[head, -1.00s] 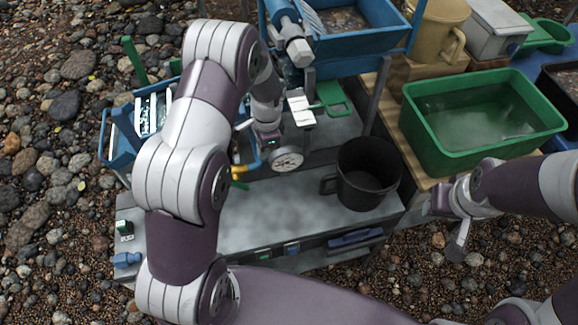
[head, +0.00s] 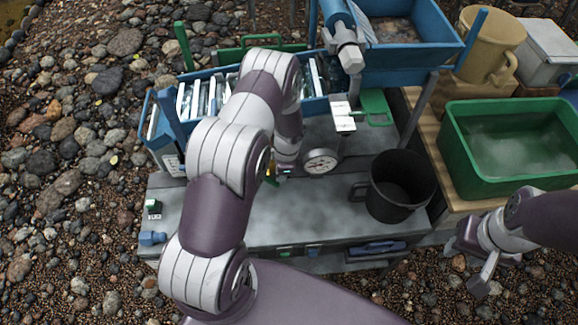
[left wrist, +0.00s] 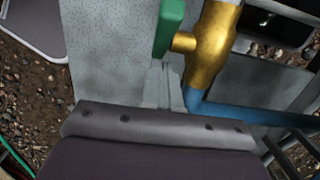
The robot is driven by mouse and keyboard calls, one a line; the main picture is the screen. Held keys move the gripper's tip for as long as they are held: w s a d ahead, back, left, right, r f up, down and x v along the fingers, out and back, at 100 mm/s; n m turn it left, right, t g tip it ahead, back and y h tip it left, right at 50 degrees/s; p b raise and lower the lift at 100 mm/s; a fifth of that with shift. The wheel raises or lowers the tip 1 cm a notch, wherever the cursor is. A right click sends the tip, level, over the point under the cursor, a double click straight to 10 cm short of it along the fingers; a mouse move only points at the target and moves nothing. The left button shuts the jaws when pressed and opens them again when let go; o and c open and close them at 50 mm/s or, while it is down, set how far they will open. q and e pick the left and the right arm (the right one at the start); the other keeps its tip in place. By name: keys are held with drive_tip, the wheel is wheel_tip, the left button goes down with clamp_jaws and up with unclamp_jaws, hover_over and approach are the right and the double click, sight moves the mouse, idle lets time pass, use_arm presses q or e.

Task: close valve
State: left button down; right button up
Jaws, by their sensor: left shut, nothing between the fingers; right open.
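In the left wrist view, the valve has a brass body (left wrist: 212,45) with a short stem and a green handle (left wrist: 170,27), joined to a blue pipe (left wrist: 240,115). My left gripper (left wrist: 164,70) is shut and empty. Its fingertips are just below the green handle and left of the brass body; I cannot tell whether they touch it. In the head view, my left arm hides most of the valve, and a small yellow bit (head: 270,176) shows beside the wrist. My right gripper (head: 472,262) is open and empty at the lower right, away from the valve.
A grey bench (head: 300,217) carries a black pot (head: 387,205) and a round gauge (head: 320,160). Blue sluice troughs (head: 410,57) stand behind. A green tub (head: 460,165) of water is at the right. The bench front is mostly clear.

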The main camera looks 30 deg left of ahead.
use_arm(q)
drive_tip(key=shift+a+f, duration=0.1)
drive_tip(key=shift+a, duration=0.05)
drive_tip(key=shift+f+y+b, duration=0.15)
drive_tip(key=shift+y+b, duration=0.15)
drive_tip(key=shift+b, duration=0.3)
drive_tip(key=y+b, duration=0.1)
drive_tip(key=f+g+y+b, duration=0.1)
drive_tip(key=b, duration=0.1)
drive_tip(key=shift+w+d+f+g, duration=0.1)
drive_tip(key=shift+d+f+g, duration=0.1)
drive_tip(key=shift+f+g, duration=0.1)
idle(0.3)
drive_tip(key=shift+f+b, duration=0.25)
drive_tip(key=shift+b, duration=0.2)
idle(1.6)
